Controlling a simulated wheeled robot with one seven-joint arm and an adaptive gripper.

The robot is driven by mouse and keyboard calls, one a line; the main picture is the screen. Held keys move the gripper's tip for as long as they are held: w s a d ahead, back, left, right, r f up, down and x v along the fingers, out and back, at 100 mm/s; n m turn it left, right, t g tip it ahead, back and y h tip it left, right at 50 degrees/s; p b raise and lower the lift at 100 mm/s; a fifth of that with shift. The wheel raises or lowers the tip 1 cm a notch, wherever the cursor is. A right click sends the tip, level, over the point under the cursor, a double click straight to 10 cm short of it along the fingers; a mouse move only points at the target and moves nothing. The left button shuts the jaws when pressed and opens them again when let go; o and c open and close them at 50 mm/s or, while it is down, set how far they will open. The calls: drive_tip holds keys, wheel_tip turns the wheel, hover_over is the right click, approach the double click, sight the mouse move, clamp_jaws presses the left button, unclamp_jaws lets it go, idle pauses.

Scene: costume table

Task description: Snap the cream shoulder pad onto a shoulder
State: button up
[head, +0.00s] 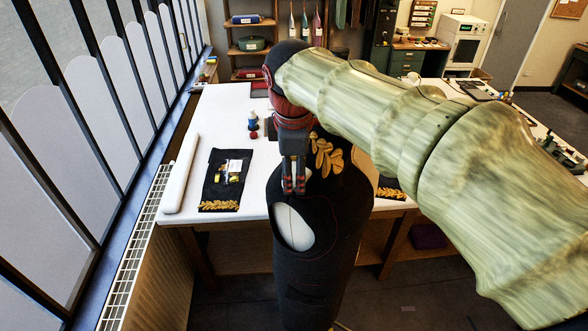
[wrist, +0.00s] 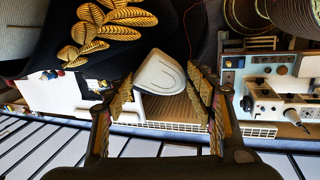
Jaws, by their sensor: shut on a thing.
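My gripper (head: 293,190) points down beside the upper part of a dark mannequin (head: 318,255) in the head view. In the wrist view, my gripper's fingers (wrist: 162,82) close on the cream shoulder pad (wrist: 158,73), a rounded pale piece with a curved groove. A pale oval (head: 293,228) shows just below the fingertips in the head view, against the mannequin's near side; it looks like the same pad. Gold leaf trim (head: 326,155) lies on the dark cloth right of my gripper, and shows at upper left in the wrist view (wrist: 105,25). I cannot tell whether pad and shoulder touch.
A white table (head: 200,125) stands behind the mannequin. On it lie a white roll (head: 180,172), a dark cloth panel with gold trim (head: 226,180) and small bottles. Windows and a radiator (head: 140,235) line the left.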

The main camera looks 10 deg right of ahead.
drive_tip(key=shift+w+d+f, duration=0.1)
drive_tip(key=shift+f, duration=0.25)
idle(0.4)
drive_tip(key=o, duration=1.1)
drive_tip(key=o, duration=0.3)
drive_tip(key=shift+o, duration=1.1)
wheel_tip(320, 180, up, 7)
drive_tip(key=s+a+p, duration=0.2)
drive_tip(key=p, duration=0.2)
drive_tip(key=shift+s+a, duration=0.15)
drive_tip(key=shift+s, duration=0.25)
